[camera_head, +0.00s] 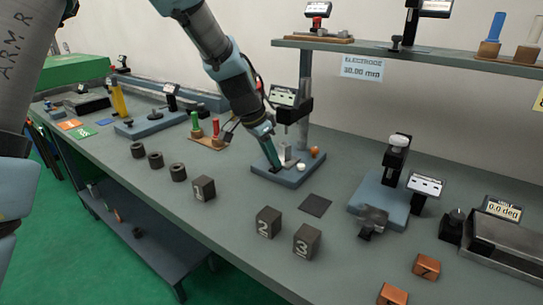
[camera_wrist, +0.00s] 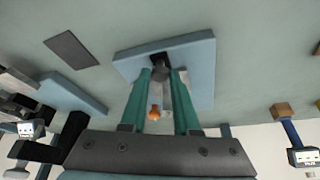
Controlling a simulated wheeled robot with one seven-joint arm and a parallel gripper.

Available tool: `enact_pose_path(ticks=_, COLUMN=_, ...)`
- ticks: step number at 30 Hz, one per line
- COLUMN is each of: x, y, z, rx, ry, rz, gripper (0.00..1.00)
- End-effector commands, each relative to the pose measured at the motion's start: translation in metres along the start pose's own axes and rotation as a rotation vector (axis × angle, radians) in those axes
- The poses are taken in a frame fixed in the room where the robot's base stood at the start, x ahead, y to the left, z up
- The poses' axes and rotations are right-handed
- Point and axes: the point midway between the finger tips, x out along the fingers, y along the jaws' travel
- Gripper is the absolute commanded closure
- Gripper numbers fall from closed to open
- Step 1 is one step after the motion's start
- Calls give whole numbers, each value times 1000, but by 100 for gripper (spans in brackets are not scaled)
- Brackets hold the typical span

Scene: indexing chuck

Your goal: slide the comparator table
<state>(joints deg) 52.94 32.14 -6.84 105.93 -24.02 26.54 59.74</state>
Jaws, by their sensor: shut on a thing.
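The comparator stand has a light blue base (camera_head: 290,179) near the middle of the bench, with a dark head and a small display (camera_head: 285,96) above it. My gripper (camera_head: 272,160) reaches down over the left part of this base. In the wrist view its two teal fingers (camera_wrist: 160,76) are closed around a dark grey round knob (camera_wrist: 160,68) beside a black slot in the base (camera_wrist: 198,56). An orange knob (camera_head: 314,151) and a white button (camera_head: 300,167) sit on the base's right side. The comparator table itself is not clearly told apart; my fingers partly hide that area.
Dark numbered blocks (camera_head: 268,222) stand in front of the base, with several dark rings (camera_head: 155,160) to the left. A dark square pad (camera_head: 315,205) lies to the right, before another blue stand (camera_head: 373,192). A shelf (camera_head: 420,62) runs above the back.

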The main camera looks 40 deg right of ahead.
Motion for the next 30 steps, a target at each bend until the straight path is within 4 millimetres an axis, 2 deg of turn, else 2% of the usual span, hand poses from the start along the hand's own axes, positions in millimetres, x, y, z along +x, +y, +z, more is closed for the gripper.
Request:
enact_pose_path(ticks=1, x=0, y=0, z=0, rx=0, ry=0, rz=0, gripper=89)
enact_pose_path(ticks=4, x=0, y=0, z=0, rx=0, ry=0, rz=0, gripper=100)
enact_pose_path(ticks=30, x=0, y=0, z=0, rx=0, ry=0, rz=0, gripper=100)
